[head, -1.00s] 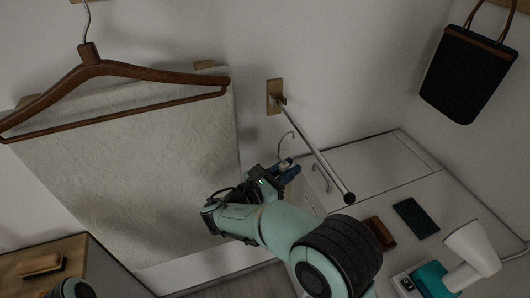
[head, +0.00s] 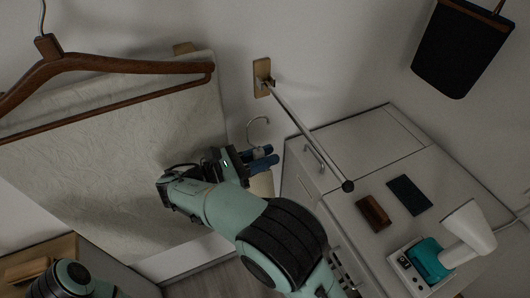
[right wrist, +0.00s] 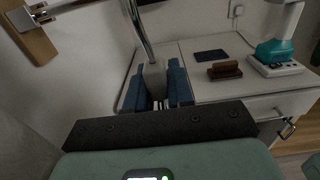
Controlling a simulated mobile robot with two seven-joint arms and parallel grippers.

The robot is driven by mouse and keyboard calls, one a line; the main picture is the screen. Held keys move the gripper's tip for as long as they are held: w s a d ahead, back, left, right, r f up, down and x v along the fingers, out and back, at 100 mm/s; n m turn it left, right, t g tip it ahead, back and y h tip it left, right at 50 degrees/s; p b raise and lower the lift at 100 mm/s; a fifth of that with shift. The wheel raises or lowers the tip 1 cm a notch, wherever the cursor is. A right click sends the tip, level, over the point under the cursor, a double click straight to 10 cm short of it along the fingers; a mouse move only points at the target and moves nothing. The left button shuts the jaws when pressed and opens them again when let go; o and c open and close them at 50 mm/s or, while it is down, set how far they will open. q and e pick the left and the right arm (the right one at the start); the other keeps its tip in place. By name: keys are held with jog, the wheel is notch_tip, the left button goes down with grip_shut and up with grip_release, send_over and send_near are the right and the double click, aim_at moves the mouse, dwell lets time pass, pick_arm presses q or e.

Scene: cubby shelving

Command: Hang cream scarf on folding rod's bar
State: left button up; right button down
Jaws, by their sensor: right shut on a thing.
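The folding rod's bar (head: 310,132) is a thin metal bar with a dark round end, sticking out from a wooden wall plate (head: 262,78). My right gripper (head: 262,158), with blue fingers, is shut on the pale base of a curved silver hook (head: 258,122), left of the bar and apart from it. The hook's stem (right wrist: 138,30) rises from a grey block (right wrist: 155,78) between the fingers in the right wrist view. A large cream cloth (head: 120,140) hangs at the left behind a brown hanger (head: 105,68). I cannot tell what hangs below the gripped hook. My left gripper is out of view.
A white cabinet (head: 350,142) stands right of the gripper. On it are a brown block (head: 373,212), a dark flat pad (head: 409,195) and a teal and white device (head: 430,258). A black bag (head: 460,45) hangs at the upper right.

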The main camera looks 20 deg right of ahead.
jog(key=shift+w+d+r, duration=0.1)
jog(key=shift+w+d, duration=0.1)
jog(key=shift+d, duration=0.6)
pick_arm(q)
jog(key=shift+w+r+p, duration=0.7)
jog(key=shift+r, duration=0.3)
pick_arm(e)
jog(key=d+f, duration=0.3)
jog(key=d, duration=0.4)
jog(key=shift+w+d, duration=0.2)
jog(key=shift+w, duration=0.05)
jog(key=c, duration=0.9)
grip_release()
jog(key=shift+a, duration=0.1)
